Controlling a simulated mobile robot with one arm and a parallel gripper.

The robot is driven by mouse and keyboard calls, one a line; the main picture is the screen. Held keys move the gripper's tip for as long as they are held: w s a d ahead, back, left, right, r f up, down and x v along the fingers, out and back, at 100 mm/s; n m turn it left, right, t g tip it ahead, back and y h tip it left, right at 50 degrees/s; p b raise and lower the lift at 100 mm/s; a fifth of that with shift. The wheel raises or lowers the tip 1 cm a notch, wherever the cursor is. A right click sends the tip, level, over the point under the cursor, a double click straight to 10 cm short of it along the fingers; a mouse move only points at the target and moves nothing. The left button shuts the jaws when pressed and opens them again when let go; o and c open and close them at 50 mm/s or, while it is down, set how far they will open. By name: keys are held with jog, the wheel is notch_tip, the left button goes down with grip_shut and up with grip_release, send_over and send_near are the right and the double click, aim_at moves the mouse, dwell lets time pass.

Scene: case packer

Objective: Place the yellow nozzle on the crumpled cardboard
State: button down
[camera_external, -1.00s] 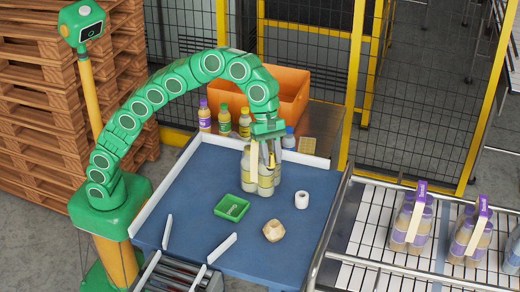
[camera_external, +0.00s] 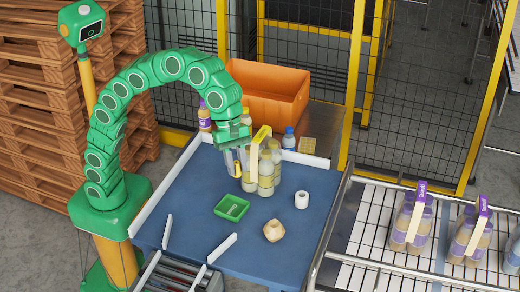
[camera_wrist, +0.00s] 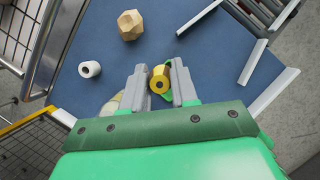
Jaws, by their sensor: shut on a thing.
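My gripper (camera_external: 234,172) is shut on the yellow nozzle (camera_wrist: 159,79) and holds it above the blue table, left of the bottle pack in the external view. In the wrist view my gripper (camera_wrist: 160,84) has the nozzle between its two grey fingers, with its round dark hole showing. In the external view the fingers mostly hide the nozzle. A tan, faceted lump, which looks like the crumpled cardboard (camera_external: 274,231), rests on the table's front right part, apart from my gripper. The cardboard also shows at the top of the wrist view (camera_wrist: 130,25).
A green tray (camera_external: 219,210) lies below my gripper. A bottle pack (camera_external: 266,180) stands close to its right. A white roll (camera_external: 302,200) is on the right of the table (camera_external: 190,220). Low white guides stand at the front left. An orange crate (camera_external: 290,110) and bottles are behind.

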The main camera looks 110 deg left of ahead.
jog(key=w+f, duration=0.3)
jog(key=w, duration=0.1)
jog(key=w+d+f, duration=0.1)
jog(key=w+f, duration=0.2)
jog(key=w, duration=0.1)
jog(key=w+d+f, duration=0.1)
jog(key=w+f, duration=0.2)
jog(key=w, duration=0.1)
jog(key=shift+w+d+f, duration=0.1)
jog(key=shift+f, duration=1.55)
jog(key=shift+f, duration=0.15)
jog(key=c, duration=0.9)
grip_release()
jog(key=shift+o, duration=0.2)
jog(key=v, duration=1.2)
